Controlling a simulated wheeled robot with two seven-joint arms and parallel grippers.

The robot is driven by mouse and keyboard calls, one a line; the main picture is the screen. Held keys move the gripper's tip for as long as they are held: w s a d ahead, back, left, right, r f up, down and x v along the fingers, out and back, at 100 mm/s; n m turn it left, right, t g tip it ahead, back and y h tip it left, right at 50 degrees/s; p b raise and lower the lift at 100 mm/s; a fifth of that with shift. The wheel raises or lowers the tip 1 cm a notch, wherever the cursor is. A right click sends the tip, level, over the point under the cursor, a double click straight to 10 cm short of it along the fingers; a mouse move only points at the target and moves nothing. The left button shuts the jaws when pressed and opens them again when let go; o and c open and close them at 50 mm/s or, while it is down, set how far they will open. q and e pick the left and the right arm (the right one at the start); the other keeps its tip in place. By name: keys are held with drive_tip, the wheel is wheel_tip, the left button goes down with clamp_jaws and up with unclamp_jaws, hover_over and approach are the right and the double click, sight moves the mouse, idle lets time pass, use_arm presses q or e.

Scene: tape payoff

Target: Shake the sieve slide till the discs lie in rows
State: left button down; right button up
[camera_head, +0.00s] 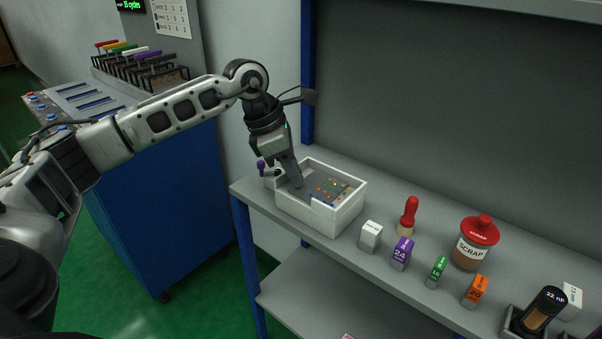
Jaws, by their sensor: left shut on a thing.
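A white open box (343,216) stands on the grey shelf near its left end. Inside it lies a grey sieve slide (323,181) with several small coloured discs (332,191) on it. Some discs look lined up, but they are too small to tell whether all lie in rows. My left gripper (297,183) reaches down into the left part of the box and is shut on the sieve slide; its fingers hide the exact grip. A purple knob (261,165) shows at the box's left outer side. My right gripper is not in view.
On the shelf (395,289) right of the box stand a white block (370,236), purple, green and orange labelled blocks, a red-handled tool (408,217) and a SCRAP jar (474,244). A blue cabinet (160,190) with slots stands at left.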

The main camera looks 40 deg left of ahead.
use_arm(q)
drive_tip(key=c, duration=1.6)
unclamp_jaws()
drive_tip(key=p+v, duration=0.1)
drive_tip(key=v, duration=1.5)
drive_tip(key=shift+s, duration=0.1)
